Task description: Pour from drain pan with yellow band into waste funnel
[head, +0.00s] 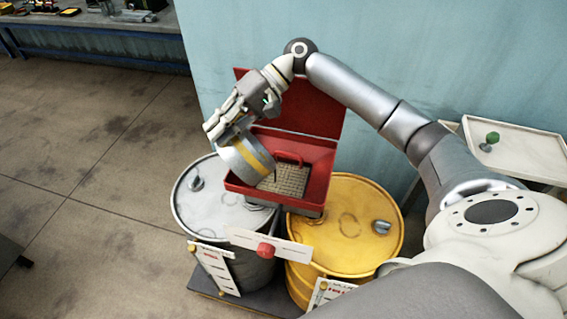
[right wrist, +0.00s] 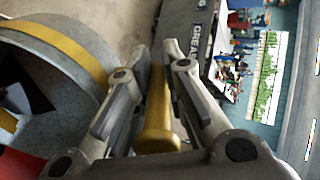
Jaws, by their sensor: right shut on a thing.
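The drain pan (head: 240,161) is grey with a yellow band. In the head view it is tipped on its side, its mouth facing right and down over the left part of the red waste funnel (head: 318,185). The funnel is a square box with a raised lid (head: 300,105) and a mesh grate (head: 285,180) inside. My right gripper (head: 222,128) is shut on the pan's handle, above and left of the funnel. In the right wrist view the fingers close around the yellow handle (right wrist: 158,105), with the pan (right wrist: 90,35) at left. I cannot make out any liquid. My left gripper is out of view.
The funnel sits over a grey drum (head: 215,210) and beside a yellow drum (head: 375,215). A blue wall (head: 400,60) stands close behind. A white cart (head: 520,150) stands at right, a workbench (head: 110,25) at back left.

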